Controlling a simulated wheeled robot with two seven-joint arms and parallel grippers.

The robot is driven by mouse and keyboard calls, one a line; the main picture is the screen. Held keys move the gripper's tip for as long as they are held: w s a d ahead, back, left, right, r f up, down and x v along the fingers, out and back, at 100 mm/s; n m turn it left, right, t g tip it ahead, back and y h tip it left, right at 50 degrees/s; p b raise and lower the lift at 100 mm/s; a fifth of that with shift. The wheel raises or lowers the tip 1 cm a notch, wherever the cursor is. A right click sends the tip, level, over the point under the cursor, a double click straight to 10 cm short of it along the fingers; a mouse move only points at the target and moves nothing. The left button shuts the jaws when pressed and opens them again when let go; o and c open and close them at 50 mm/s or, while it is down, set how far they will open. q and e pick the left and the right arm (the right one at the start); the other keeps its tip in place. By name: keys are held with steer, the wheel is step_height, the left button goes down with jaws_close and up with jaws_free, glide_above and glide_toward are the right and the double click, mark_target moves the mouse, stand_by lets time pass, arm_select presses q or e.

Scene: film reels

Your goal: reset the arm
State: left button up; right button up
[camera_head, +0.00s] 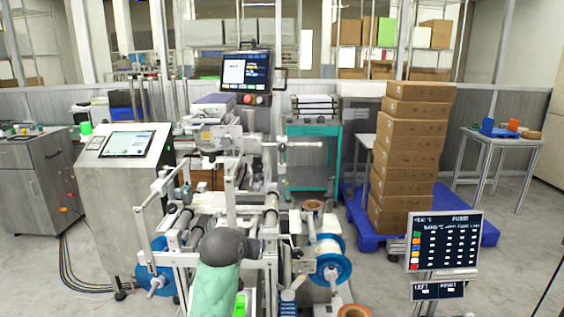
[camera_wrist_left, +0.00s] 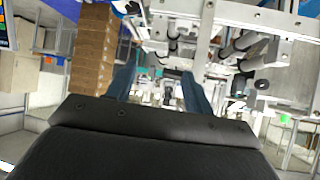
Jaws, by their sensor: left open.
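My left gripper (camera_wrist_left: 157,75) shows in the left wrist view, with its two dark blue fingers spread apart. I see nothing held between them. The frame of the reel machine and the stack of boxes show beyond the fingers, in a turned-over view. In the head view, a green and grey arm part (camera_head: 220,262) stands in front of the machine at the lower middle. I cannot make out a gripper there. My right gripper is in neither view.
The reel machine (camera_head: 232,213) fills the centre, with blue reels at its right (camera_head: 342,266) and left (camera_head: 150,279). A control cabinet (camera_head: 120,205) stands left. Stacked cartons (camera_head: 410,145) sit on a blue pallet (camera_head: 480,230). A display panel (camera_head: 443,241) stands at lower right.

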arm_select(q)
steer(key=s+a+f+g+p, duration=0.1)
steer(key=s+f+g, duration=0.2)
steer(key=s+f, duration=0.7)
steer(key=s+a+f+g+p, duration=0.1)
steer(key=s+a+f+g, duration=0.1)
steer(key=s+f, duration=0.9)
steer(key=s+a+f+g, duration=0.2)
steer(key=s+f, duration=0.8)
steer(key=s, duration=1.2)
steer(key=shift+s+f+g+p, duration=0.3)
steer(key=shift+g+p, duration=0.1)
steer(key=shift+g, duration=0.4)
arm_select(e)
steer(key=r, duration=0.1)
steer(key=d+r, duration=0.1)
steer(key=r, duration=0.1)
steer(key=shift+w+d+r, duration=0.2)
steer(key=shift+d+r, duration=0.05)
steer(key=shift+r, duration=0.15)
